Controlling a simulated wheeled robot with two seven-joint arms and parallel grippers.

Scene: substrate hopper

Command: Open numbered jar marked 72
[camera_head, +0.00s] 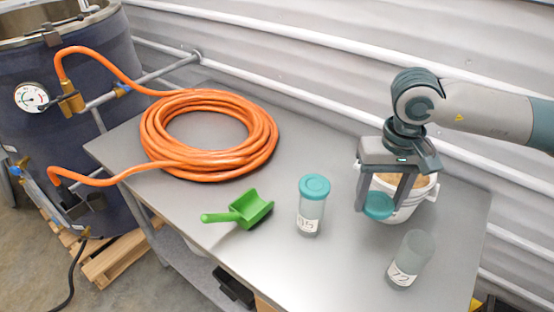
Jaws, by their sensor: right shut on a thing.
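The jar marked 72 (405,266) stands near the table's front right. It is clear grey with a white label, and no teal lid shows on its top. My right gripper (381,203) is shut on a teal lid (379,208), held up behind and a little left of this jar, apart from it. A second jar (310,215), whose label seems to end in 5, stands to the left with its teal lid (314,187) on. My left gripper is not in view.
A white bucket (424,204) with tan contents stands right behind my right gripper. A green scoop (245,209) and a coiled orange hose (266,150) lie on the grey table (262,268). A dark tank (95,100) with a gauge stands at the left. A corrugated wall is behind.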

